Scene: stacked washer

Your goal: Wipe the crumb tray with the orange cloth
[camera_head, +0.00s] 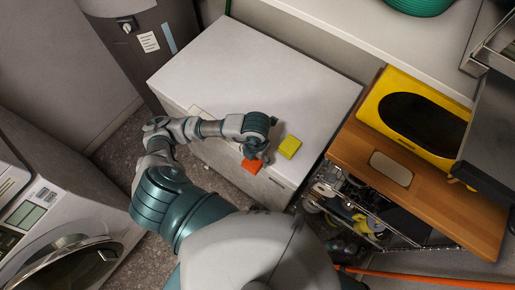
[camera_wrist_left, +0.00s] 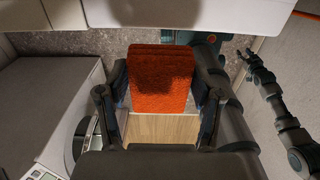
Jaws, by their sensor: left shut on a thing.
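My left gripper (camera_head: 262,157) is shut on the orange cloth (camera_head: 252,166) at the front edge of the white cabinet top. In the left wrist view the cloth (camera_wrist_left: 160,78) is a textured orange square between the two dark fingers, with a shadow across its upper part. A pale, flat, rounded plate (camera_head: 391,168), which looks like the crumb tray, lies on the wooden counter to the right, apart from the cloth. A dark jointed part (camera_wrist_left: 272,92) at the right of the wrist view may be my right arm; its finger state is unclear.
A yellow sponge (camera_head: 290,147) lies on the otherwise mostly clear white cabinet top (camera_head: 255,75). A yellow appliance (camera_head: 412,118) with a dark opening stands behind the pale plate on the wooden counter (camera_head: 445,215). An open rack (camera_head: 345,208) sits below the counter. A washer (camera_head: 60,215) stands at left.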

